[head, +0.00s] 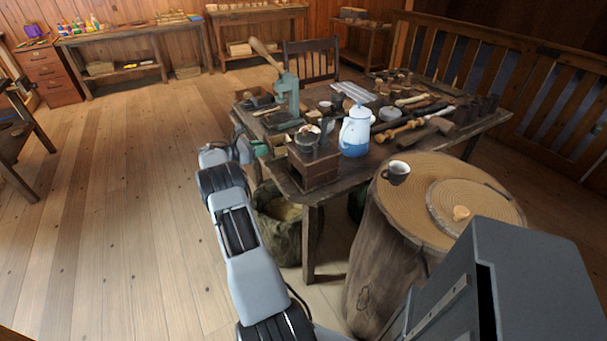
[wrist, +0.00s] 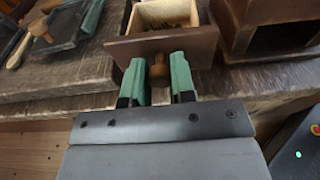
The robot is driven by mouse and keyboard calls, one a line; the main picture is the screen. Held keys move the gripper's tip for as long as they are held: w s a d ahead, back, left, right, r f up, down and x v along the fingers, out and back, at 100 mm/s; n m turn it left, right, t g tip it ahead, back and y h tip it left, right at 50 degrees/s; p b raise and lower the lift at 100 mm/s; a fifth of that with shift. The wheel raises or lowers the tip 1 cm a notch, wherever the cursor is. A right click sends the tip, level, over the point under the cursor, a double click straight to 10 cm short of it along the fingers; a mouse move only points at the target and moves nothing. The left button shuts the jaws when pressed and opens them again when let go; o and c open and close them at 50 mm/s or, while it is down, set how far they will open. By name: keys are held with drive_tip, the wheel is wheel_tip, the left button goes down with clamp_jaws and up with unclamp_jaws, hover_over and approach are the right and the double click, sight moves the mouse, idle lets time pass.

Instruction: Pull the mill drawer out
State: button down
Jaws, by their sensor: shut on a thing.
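The mill (head: 314,170) is a dark wooden box with a dark metal top at the near corner of the cluttered table. My gripper (head: 262,149) is just left of it. In the wrist view the green fingers of my gripper (wrist: 160,62) are shut on the brown turned knob (wrist: 158,72) of the mill drawer (wrist: 125,48). The drawer shows its open top, pale walls and brown contents. It sits left of a dark wooden body (wrist: 232,20) with a dark opening. In the head view the drawer is hard to make out.
A blue-and-white pot (head: 355,133) stands right of the mill. A green press (head: 287,95) and several tools crowd the table (head: 480,128). A mug (head: 396,171) stands on a log stump (head: 370,265). A sack (head: 283,225) is below the table edge. The floor at left is clear.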

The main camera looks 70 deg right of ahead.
sight(263, 162)
drive_tip(key=shift+s+d, duration=0.15)
drive_tip(key=shift+d, duration=0.05)
drive_tip(key=shift+f, duration=0.1)
idle(0.4)
drive_tip(key=shift+f+b, duration=1.2)
drive_tip(key=shift+f, duration=0.6)
drive_tip(key=c, duration=0.9)
unclamp_jaws()
drive_tip(key=shift+o, duration=0.2)
drive_tip(key=v, duration=1.4)
drive_tip(key=shift+d, duration=0.1)
